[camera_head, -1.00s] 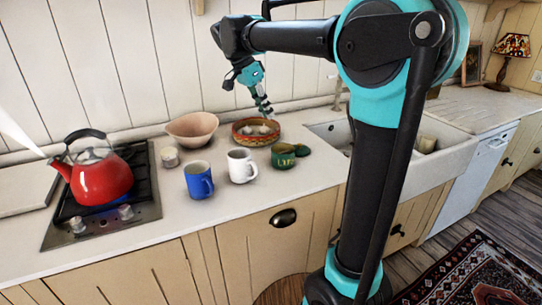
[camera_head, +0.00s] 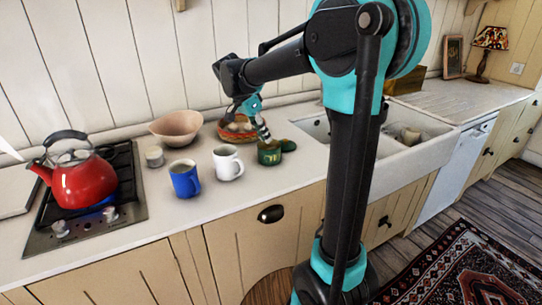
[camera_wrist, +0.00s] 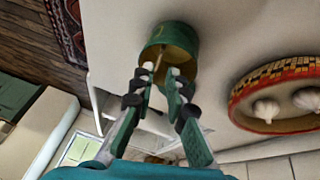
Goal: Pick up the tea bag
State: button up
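A green canister (camera_head: 269,153) stands open on the counter, with its dark green lid (camera_head: 288,145) beside it. My gripper (camera_head: 264,135) is right above the canister, pointing down at its mouth. In the wrist view the canister (camera_wrist: 180,36) is directly ahead of my gripper (camera_wrist: 160,74). The fingers are apart, with their tips at the canister's opening. A thin tan piece shows between the tips; I cannot tell whether it is a tea bag. No tea bag is clearly visible, and most of the canister's inside is hidden.
A white mug (camera_head: 227,163) and a blue mug (camera_head: 184,178) stand left of the canister. A red-rimmed basket (camera_head: 226,129) with garlic is behind it, near a pinkish bowl (camera_head: 176,127). A red kettle (camera_head: 84,184) is on the stove. The sink (camera_head: 385,147) is to the right.

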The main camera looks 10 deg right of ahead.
aim_at(269, 149)
jog(key=shift+x, duration=2.35)
jog(key=shift+s, duration=0.1)
jog(key=c, duration=0.3)
jog(key=shift+r, duration=0.15)
notch_tip(269, 149, up, 20)
jog(key=shift+a, duration=0.1)
